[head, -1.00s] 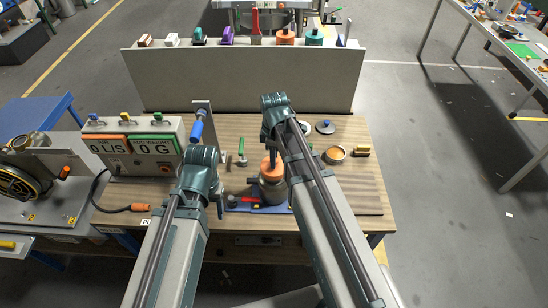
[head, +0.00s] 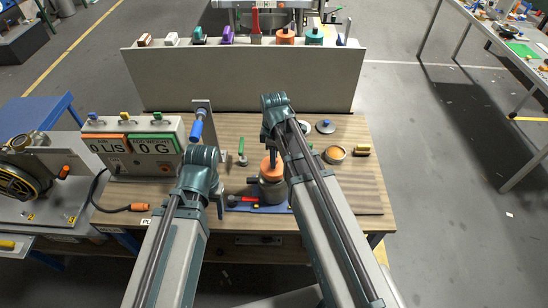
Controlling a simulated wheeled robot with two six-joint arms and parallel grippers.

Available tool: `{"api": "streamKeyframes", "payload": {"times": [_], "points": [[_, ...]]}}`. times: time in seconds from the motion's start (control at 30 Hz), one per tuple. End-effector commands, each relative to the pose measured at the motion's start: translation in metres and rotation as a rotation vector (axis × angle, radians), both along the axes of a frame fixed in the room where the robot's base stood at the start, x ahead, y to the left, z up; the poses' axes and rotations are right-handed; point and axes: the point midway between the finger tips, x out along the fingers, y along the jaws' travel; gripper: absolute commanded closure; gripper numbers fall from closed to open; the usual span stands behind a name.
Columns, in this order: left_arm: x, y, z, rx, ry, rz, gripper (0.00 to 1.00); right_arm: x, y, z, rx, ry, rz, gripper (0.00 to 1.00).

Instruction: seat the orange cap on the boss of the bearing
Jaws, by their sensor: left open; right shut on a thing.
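The orange cap (head: 268,167) is in the middle of the bench in the head view, directly over the dark grey bearing (head: 271,190). My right gripper (head: 271,152) comes down from above and is shut on the cap; my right arm hides its right side. I cannot tell whether the cap touches the boss or hangs just above it. The bearing stands upright on a blue mat (head: 240,208). My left gripper (head: 220,211) is open and empty, left of the bearing near the front of the bench.
A red-handled tool (head: 246,199) lies left of the bearing. A grey panel (head: 180,84) closes the back.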

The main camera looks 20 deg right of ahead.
Motion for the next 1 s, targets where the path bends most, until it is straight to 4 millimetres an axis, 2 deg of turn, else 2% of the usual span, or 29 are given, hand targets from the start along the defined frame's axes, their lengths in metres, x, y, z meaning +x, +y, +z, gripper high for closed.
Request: {"api": "streamKeyframes", "payload": {"times": [0.43,1.0], "points": [[0.0,0.0,-0.001,0.0,0.0,0.0,0.4,0.0,0.0,-0.001,0.0,0.0,0.0,1.0],[0.0,0.0,-0.015,0.0,0.0,0.0,0.4,0.0,0.0,-0.015,0.0,0.0,0.0,1.0]]}}
